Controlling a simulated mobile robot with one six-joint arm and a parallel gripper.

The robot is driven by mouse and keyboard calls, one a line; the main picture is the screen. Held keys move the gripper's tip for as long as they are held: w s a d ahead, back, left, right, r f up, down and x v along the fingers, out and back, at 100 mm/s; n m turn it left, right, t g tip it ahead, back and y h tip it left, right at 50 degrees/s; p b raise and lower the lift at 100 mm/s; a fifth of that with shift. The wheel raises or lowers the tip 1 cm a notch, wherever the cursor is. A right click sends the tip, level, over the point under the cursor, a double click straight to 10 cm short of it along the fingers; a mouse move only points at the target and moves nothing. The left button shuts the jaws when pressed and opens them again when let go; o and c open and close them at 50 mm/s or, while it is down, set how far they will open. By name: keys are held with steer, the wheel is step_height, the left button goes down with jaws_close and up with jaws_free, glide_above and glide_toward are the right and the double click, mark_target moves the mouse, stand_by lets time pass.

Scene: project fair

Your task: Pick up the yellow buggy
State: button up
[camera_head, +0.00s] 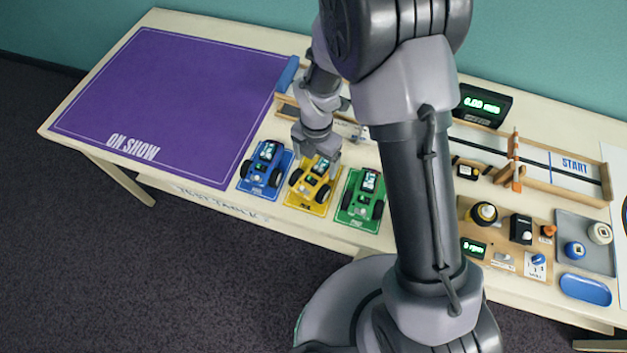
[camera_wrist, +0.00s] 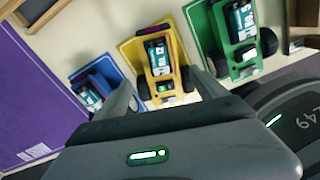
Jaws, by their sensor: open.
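The yellow buggy (camera_head: 312,181) stands on a yellow mat between a blue buggy (camera_head: 264,168) and a green buggy (camera_head: 362,198) near the front edge of the table. My gripper is above the yellow buggy in the head view, and its fingers are hard to make out there. In the wrist view the yellow buggy (camera_wrist: 158,62) lies just beyond my gripper (camera_wrist: 163,88), which is open, with one finger on each side of the buggy's near end. Nothing is held. I cannot tell how high the fingertips are above it.
A purple ON SHOW mat (camera_head: 180,95) lies bare at the left. A test track (camera_head: 485,150) with raised rails runs behind the buggies, with a green-lit display (camera_head: 482,104) behind it. A wooden board with a motor and knobs (camera_head: 505,260) and a grey tray (camera_head: 585,235) stand at the right.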

mark_target(319, 168)
steer(key=f+b, duration=0.1)
steer(key=f, duration=0.1)
steer(key=f+b, duration=0.2)
steer(key=f, duration=0.1)
steer(key=shift+w+d+f, duration=0.2)
steer(key=shift+d+f, duration=0.1)
steer(key=shift+r, duration=0.15)
steer(key=shift+c, duration=0.9)
steer(key=c, duration=1)
